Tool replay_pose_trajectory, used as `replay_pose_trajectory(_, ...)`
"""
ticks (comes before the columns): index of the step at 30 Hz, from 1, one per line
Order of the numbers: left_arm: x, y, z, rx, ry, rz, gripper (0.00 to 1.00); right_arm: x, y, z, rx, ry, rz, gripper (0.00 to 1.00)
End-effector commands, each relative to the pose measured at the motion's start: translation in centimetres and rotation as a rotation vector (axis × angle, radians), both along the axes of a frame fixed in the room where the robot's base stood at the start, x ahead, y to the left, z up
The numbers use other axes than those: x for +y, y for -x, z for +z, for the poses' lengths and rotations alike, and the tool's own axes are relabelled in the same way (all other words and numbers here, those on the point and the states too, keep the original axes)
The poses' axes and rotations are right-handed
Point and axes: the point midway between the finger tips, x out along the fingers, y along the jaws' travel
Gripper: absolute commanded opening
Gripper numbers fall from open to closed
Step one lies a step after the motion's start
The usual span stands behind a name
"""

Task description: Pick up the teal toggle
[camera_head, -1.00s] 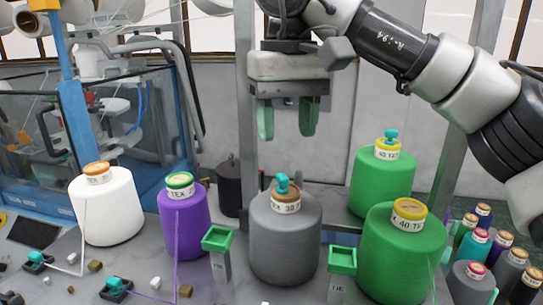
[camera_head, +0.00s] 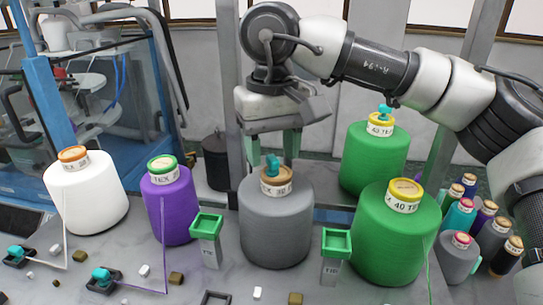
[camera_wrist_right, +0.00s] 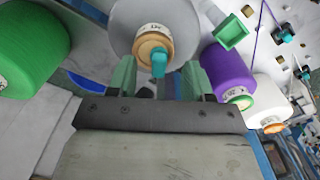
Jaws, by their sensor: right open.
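A teal toggle (camera_head: 272,165) stands on the brown-ringed top of the grey yarn cone (camera_head: 275,225). My right gripper (camera_head: 277,148), with green fingers, is open just behind and above it. In the right wrist view the toggle (camera_wrist_right: 159,62) appears between the open fingers (camera_wrist_right: 160,75), with no visible contact. Other teal toggles show: one on the back green cone (camera_head: 384,110), and two at the left in dark holders, a farther one (camera_head: 16,252) and a nearer one (camera_head: 101,274). My left gripper is out of view.
The white cone (camera_head: 88,200) and purple cone (camera_head: 170,212) stand left, the front green cone (camera_head: 395,245) right. Green-topped posts (camera_head: 207,228) (camera_head: 336,243) flank the grey cone. Threads run down to the left holders. Small spools (camera_head: 458,258) crowd the right.

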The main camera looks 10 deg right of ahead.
Motion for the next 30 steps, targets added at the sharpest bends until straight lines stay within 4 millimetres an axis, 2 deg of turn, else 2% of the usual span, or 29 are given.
replay_pose_trajectory(1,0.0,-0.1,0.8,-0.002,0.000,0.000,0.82,-0.1,0.1,-0.4,0.002,0.001,-0.001,0.51)
replay_pose_trajectory(6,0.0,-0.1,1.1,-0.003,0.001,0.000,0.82,-0.1,0.0,-2.2,0.000,-0.001,-0.002,0.51)
replay_pose_trajectory(13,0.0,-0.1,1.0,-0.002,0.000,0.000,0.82,-0.1,0.0,-2.4,-0.001,-0.001,-0.002,0.51)
replay_pose_trajectory(21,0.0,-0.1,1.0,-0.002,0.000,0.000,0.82,-0.1,0.0,-2.4,-0.001,-0.001,-0.002,0.09)
replay_pose_trajectory(30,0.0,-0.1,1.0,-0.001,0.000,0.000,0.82,-0.1,0.0,-2.3,-0.002,-0.001,-0.002,0.06)
